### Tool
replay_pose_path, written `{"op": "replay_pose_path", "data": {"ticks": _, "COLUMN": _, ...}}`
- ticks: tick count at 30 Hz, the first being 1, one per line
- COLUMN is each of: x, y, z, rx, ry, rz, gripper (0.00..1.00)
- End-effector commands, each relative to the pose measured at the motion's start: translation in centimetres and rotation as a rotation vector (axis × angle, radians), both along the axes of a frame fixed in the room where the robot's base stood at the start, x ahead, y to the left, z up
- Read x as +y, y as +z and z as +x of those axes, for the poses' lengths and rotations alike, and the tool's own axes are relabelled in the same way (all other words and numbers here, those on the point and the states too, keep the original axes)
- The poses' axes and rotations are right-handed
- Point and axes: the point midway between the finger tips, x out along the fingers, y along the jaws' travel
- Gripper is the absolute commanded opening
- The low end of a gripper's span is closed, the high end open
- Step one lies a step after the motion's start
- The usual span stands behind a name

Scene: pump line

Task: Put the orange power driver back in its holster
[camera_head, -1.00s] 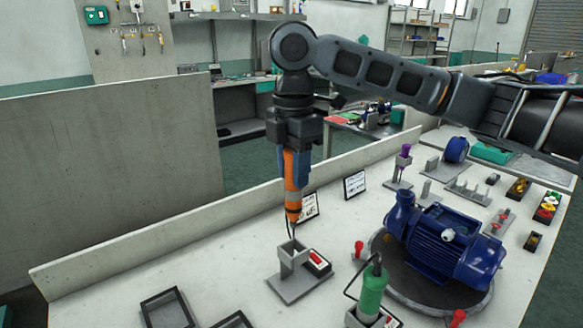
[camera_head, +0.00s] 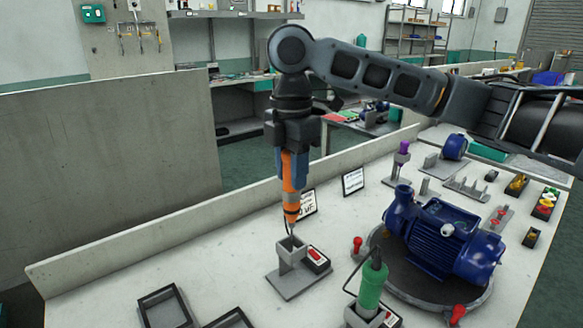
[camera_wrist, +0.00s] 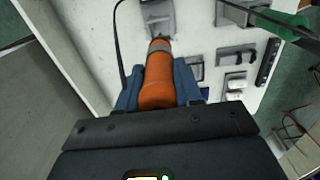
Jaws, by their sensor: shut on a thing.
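The orange power driver (camera_head: 290,190) hangs upright, tip down, in my gripper (camera_head: 291,172). In the wrist view the driver's orange body (camera_wrist: 158,80) sits between the two blue fingers of my gripper (camera_wrist: 158,85), which are shut on it. A grey holster (camera_head: 291,252) on a flat base plate stands on the bench below. The driver's tip is just above the holster's top opening, close to it; I cannot tell whether it has entered. A thin dark cable runs by the driver's tip.
A green driver (camera_head: 372,284) stands in another holder to the right. A blue pump (camera_head: 445,235) sits on a dark round turntable behind it. Black trays (camera_head: 165,307) lie at the front left.

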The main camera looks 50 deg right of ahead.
Motion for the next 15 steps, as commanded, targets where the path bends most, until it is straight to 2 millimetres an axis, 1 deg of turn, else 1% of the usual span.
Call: {"op": "replay_pose_path", "data": {"ticks": 15, "x": 0.0, "y": -2.5, "z": 0.0, "rx": 0.0, "ry": 0.0, "rz": 0.0, "gripper": 0.01}}
